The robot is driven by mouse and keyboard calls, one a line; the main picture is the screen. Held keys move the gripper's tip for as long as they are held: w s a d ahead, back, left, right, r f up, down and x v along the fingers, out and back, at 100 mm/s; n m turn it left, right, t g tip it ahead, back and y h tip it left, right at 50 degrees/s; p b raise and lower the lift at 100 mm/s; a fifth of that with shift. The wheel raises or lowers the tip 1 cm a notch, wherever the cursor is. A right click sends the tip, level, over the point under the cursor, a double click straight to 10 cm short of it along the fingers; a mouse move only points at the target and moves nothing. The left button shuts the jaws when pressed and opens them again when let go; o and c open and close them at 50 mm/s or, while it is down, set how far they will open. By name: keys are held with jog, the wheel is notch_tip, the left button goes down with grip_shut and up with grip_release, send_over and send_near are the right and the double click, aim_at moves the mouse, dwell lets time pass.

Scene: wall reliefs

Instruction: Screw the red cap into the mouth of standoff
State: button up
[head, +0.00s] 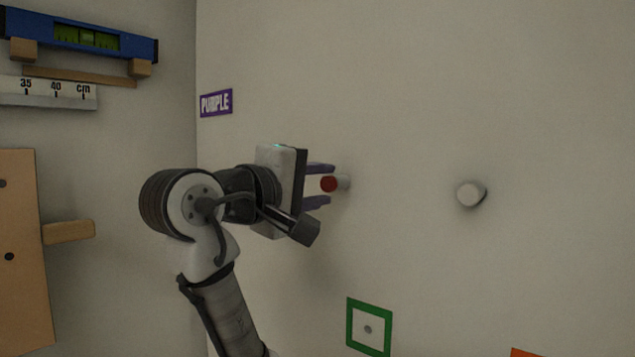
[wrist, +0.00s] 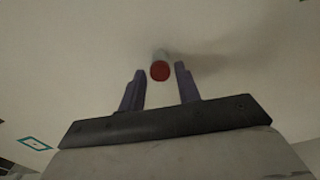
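The red cap (head: 328,184) sits at the outer end of a pale standoff (head: 344,183) that sticks out from the wall. In the wrist view the red cap (wrist: 160,71) faces me, with part of the standoff (wrist: 160,56) behind it. The cap covers the mouth, so I cannot tell how far it is screwed in. My gripper (head: 319,185) is open, with its two purple fingers apart, one on each side of the cap. In the wrist view gaps show between the cap and both fingers of my gripper (wrist: 160,76), and it holds nothing.
Another pale standoff (head: 471,194) sticks out of the wall at the right. A purple label (head: 216,103) is on the wall, and a green square frame (head: 369,327) is lower down. A blue level (head: 85,37) and a ruler (head: 50,93) are on the left wall. The wall around the cap is clear.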

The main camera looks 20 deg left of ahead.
jog(key=shift+c, duration=0.3)
jog(key=c, duration=0.5)
jog(key=m, duration=0.4)
jog(key=shift+m+b, duration=0.3)
jog(key=shift+m, duration=0.1)
jog(key=shift+c, duration=0.2)
jog(key=m, duration=0.5)
jog(key=shift+m, duration=0.3)
jog(key=m, duration=0.5)
jog(key=shift+b, duration=0.3)
